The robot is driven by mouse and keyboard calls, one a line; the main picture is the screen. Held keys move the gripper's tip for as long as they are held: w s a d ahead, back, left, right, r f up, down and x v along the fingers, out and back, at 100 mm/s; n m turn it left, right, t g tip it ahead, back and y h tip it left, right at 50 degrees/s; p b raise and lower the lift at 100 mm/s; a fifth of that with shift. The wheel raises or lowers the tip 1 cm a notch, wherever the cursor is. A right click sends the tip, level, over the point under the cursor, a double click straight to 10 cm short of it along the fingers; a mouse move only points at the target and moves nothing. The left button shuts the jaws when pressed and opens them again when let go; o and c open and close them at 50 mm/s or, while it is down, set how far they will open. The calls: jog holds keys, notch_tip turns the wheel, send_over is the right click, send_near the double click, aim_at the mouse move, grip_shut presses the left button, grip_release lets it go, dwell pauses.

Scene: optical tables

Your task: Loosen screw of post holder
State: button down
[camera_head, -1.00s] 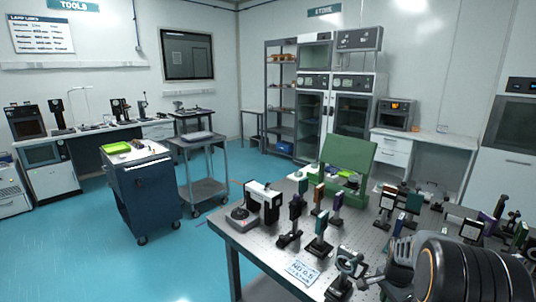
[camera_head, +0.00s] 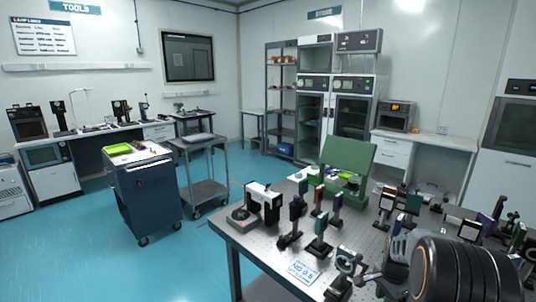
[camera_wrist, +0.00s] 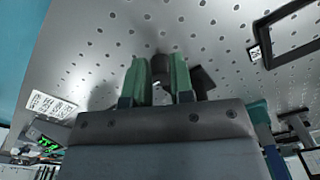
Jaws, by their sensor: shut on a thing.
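My gripper (camera_wrist: 158,78) shows in the wrist view with its two green finger pads close together around a small dark part (camera_wrist: 160,66), which looks like the screw of the post holder; the pads hide most of it. A dark base reaches out to the right behind the pads. In the head view my gripper (camera_head: 368,278) is low at the right, beside a post holder (camera_head: 338,288) that carries a ring-shaped mount (camera_head: 346,262) near the front of the optical table (camera_head: 262,250). The screw itself is too small to make out there.
Several post-mounted optics, such as a purple one (camera_head: 336,205), stand close by on the table. A white label card (camera_head: 303,271) lies left of the post holder. A green stand (camera_head: 347,160) is farther back. A blue tool cart (camera_head: 145,195) stands across open floor at left.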

jog(key=shift+a+f, duration=0.45)
jog(key=shift+f, duration=0.15)
jog(key=shift+a, duration=0.1)
jog(key=shift+w+a+r+p, duration=0.1)
jog(key=shift+w+r+p, duration=0.05)
jog(key=shift+w+p, duration=0.2)
jog(key=r+p, duration=0.1)
jog(key=r, duration=0.1)
jog(key=r+p, duration=0.1)
jog(key=r, duration=0.1)
jog(key=r+p, duration=0.2)
jog(key=shift+d, duration=0.25)
